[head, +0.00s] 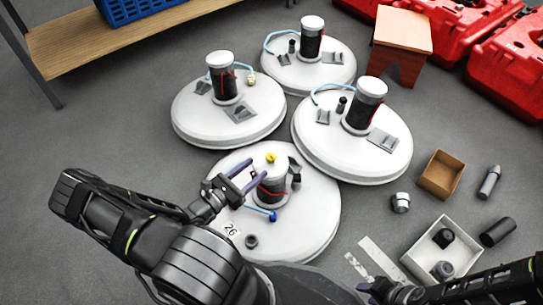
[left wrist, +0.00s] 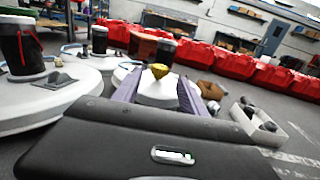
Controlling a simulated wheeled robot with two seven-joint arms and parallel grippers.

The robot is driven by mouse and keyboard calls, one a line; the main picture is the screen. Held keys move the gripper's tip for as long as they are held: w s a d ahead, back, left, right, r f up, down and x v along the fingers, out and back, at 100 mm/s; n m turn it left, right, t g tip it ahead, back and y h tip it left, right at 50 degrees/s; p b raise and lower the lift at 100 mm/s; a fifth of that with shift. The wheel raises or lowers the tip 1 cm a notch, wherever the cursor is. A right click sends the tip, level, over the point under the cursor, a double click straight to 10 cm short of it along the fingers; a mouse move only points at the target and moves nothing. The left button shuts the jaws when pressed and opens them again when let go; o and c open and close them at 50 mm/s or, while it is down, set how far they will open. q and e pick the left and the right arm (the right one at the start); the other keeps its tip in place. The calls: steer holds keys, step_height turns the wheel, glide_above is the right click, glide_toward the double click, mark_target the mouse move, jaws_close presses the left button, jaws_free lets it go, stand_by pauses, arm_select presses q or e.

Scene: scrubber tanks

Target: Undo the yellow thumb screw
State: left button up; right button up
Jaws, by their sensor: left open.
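The yellow thumb screw (head: 270,157) sits on top of the white-capped motor (head: 271,178) of the nearest tank lid (head: 310,215), which carries a label "26". In the left wrist view the yellow thumb screw (left wrist: 159,70) shows between the two purple fingers, on the white cap (left wrist: 157,90). My left gripper (head: 257,173) is open and empty, with its fingers beside the motor top on its left; whether they touch it I cannot tell. It also shows in the left wrist view (left wrist: 160,88). My right gripper (head: 375,290) is low at the bottom right, its fingers unclear.
Three similar lids with motors (head: 222,78) stand behind. A blue hose ends in a blue knob (head: 273,216) on the near lid. To the right are a white box (head: 408,262) with dark parts, a cardboard box (head: 424,186) and loose cylinders (head: 489,182). Red cases (head: 500,75) line the back right.

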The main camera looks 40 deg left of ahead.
mark_target(267, 160)
arm_select(q)
steer(key=shift+w, duration=0.15)
steer(key=w+b, duration=0.1)
steer(key=w, duration=0.2)
steer(key=w+d+b, duration=0.1)
steer(key=w, duration=0.2)
steer(key=shift+w+d+f, duration=0.1)
steer(key=shift+f, duration=0.05)
steer(key=shift+w+b, duration=0.3)
steer(key=shift+w, duration=0.3)
steer(key=shift+d, duration=0.1)
jaws_close()
